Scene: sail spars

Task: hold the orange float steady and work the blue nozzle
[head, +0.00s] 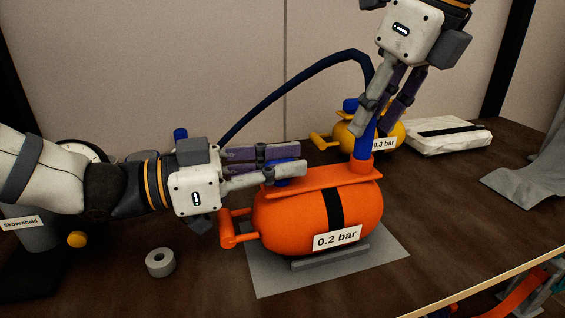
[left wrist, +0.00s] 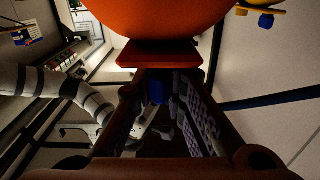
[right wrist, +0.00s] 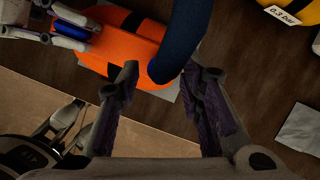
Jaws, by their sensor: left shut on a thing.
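The orange float (head: 290,222), with a black band and a "0.2 bar" label, rests on a grey support. My left gripper (head: 298,165) is shut on a blue knob (head: 286,181) on top of the float; the knob also shows between its fingers in the left wrist view (left wrist: 157,90). The blue nozzle (head: 365,143) stands upright in the orange collar on the float's right, its hose (head: 290,88) arching back left. My right gripper (head: 378,112) is above it, fingers apart. In the right wrist view the blue nozzle and hose (right wrist: 182,40) lie between and beyond the fingertips.
A yellow float (head: 352,138) labelled "0.3 bar" sits behind, near my right gripper. A white strapped packet (head: 447,140) lies at the back right, with grey cloth (head: 530,175) beside it. A grey roll (head: 160,262) lies front left. The dark tabletop right of the float is clear.

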